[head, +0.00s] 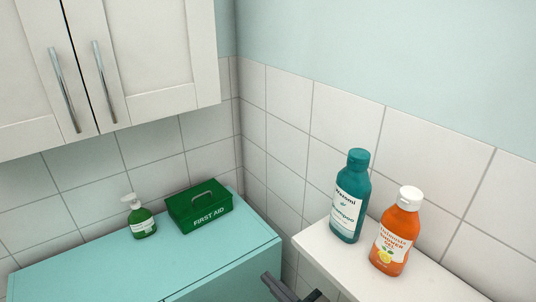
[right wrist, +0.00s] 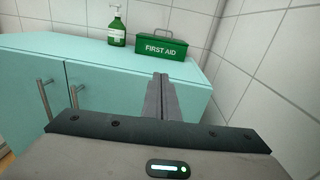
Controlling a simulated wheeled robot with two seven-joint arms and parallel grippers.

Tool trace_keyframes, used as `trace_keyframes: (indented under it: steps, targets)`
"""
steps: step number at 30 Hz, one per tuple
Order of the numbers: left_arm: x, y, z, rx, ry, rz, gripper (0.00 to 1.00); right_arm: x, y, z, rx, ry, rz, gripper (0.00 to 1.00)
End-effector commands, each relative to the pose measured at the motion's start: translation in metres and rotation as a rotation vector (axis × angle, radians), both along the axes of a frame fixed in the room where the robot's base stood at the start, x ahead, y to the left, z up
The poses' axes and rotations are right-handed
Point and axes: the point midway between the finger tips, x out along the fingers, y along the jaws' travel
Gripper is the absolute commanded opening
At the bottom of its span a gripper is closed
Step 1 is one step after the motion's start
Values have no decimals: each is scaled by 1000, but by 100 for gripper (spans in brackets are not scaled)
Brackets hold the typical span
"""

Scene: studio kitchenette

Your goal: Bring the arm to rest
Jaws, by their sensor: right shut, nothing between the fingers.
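My right gripper (head: 283,290) shows at the bottom edge of the head view, in front of the turquoise cabinet (head: 165,267) and left of the white shelf (head: 340,262). In the right wrist view its fingers (right wrist: 160,82) are together with nothing between them. They point toward the cabinet top and the green first aid box (right wrist: 160,46), apart from the box. Most of the right arm is out of view. My left gripper is in neither view.
A green soap bottle (head: 141,217) with a white pump stands left of the first aid box. A teal shampoo bottle (head: 350,196) and an orange shower gel bottle (head: 397,232) stand on the white shelf. A white wall cupboard (head: 150,55) hangs at upper left.

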Motion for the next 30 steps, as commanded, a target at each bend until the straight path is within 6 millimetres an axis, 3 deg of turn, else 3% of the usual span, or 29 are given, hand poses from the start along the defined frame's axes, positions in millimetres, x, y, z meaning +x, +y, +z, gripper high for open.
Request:
trace_keyframes:
  steps: [8,17,23,30]
  targets:
    - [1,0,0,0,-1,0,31,0,-7,-37,-127,-13,-17,0]
    - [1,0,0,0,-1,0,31,-7,-24,-115,-401,-40,-21,0]
    - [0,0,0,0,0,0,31,-30,-48,-203,-724,-70,30,0]
    - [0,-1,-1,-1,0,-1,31,-97,-93,-334,-1223,-137,245,0]
